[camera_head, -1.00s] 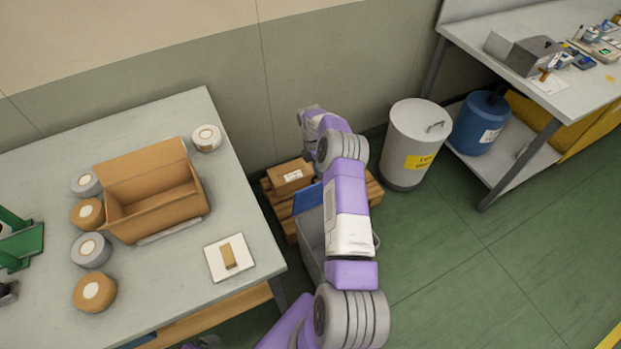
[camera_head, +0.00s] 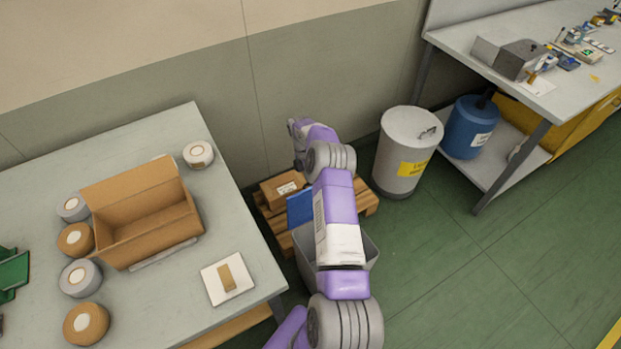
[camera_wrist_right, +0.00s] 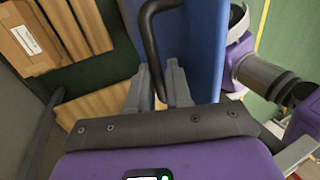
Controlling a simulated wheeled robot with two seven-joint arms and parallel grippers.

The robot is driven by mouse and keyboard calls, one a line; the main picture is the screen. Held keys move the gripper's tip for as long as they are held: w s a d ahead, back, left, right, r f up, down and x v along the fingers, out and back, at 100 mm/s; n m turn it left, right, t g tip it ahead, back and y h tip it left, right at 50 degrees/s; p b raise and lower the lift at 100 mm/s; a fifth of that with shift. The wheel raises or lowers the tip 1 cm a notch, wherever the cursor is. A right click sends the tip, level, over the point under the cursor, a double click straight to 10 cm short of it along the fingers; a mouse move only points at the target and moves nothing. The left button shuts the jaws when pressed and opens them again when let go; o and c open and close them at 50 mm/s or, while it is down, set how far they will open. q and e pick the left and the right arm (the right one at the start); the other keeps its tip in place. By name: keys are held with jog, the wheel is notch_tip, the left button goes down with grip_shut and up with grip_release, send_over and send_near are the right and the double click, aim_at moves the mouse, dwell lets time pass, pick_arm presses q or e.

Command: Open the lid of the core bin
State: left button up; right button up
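The core bin (camera_head: 370,246) is a grey bin on the floor, largely hidden behind my right arm in the head view; part of its rim and inside shows. Its blue lid (camera_head: 300,208) stands tilted up at the bin's far side. In the right wrist view the blue lid (camera_wrist_right: 204,50) is seen steeply, with a dark bar handle (camera_wrist_right: 150,32) on it. My right gripper (camera_wrist_right: 159,84) has its two fingers on either side of the handle bar and looks shut on it. Its fingers are hidden in the head view. My left gripper is not in view.
A wooden pallet (camera_head: 368,198) with a cardboard box (camera_head: 283,188) lies behind the bin. A lidded grey drum (camera_head: 402,150) stands to the right. A table (camera_head: 225,245) with an open carton (camera_head: 150,220) and rolls is at left. Green floor is clear at right.

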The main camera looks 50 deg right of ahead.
jog(key=shift+o, duration=1.4)
jog(key=shift+w+d, duration=0.1)
jog(key=shift+d, duration=0.05)
jog(key=shift+r, duration=0.1)
jog(key=a+p+v, duration=0.1)
jog(key=v, duration=0.6)
jog(key=shift+d+r, duration=0.25)
jog(key=shift+d, duration=0.15)
jog(key=shift+w, duration=0.1)
